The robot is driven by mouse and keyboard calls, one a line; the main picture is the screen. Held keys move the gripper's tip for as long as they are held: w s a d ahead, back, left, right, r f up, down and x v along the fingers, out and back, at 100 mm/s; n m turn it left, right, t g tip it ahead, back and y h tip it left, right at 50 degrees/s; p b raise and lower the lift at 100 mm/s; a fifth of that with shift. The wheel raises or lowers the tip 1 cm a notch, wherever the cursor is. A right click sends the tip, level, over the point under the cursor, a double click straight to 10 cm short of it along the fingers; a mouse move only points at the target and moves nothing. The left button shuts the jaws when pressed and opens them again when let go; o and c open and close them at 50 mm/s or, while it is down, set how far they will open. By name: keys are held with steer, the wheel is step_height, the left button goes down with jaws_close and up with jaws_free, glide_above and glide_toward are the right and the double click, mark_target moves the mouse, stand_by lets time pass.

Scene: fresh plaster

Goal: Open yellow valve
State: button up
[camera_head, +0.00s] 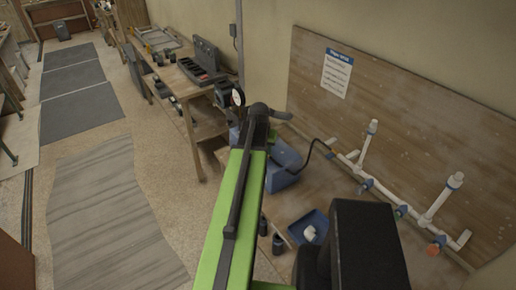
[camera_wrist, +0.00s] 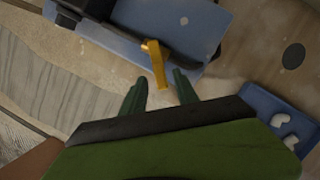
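The yellow valve handle (camera_wrist: 155,62) shows in the wrist view as a bent, flat lever on a blue box-like unit (camera_wrist: 158,20). Its lower end points toward my gripper (camera_wrist: 159,76). The two dark green fingers are apart, one on each side of the lever's lower end. I cannot tell whether either finger touches it. In the head view, the blue unit (camera_head: 284,168) stands beyond my green arm on the workbench. The yellow handle and my fingers cannot be made out there.
A blue tray (camera_wrist: 272,112) with white fittings lies right of my gripper; it also shows in the head view (camera_head: 309,228). White pipes (camera_head: 384,190) with blue knobs and an orange knob (camera_head: 436,246) run along the backboard (camera_head: 400,120). A dark hose leaves the blue unit.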

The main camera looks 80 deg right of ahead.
steer(key=p+v, duration=0.8)
steer(key=v, duration=0.1)
steer(key=shift+r, duration=0.35)
steer(key=shift+a, duration=0.1)
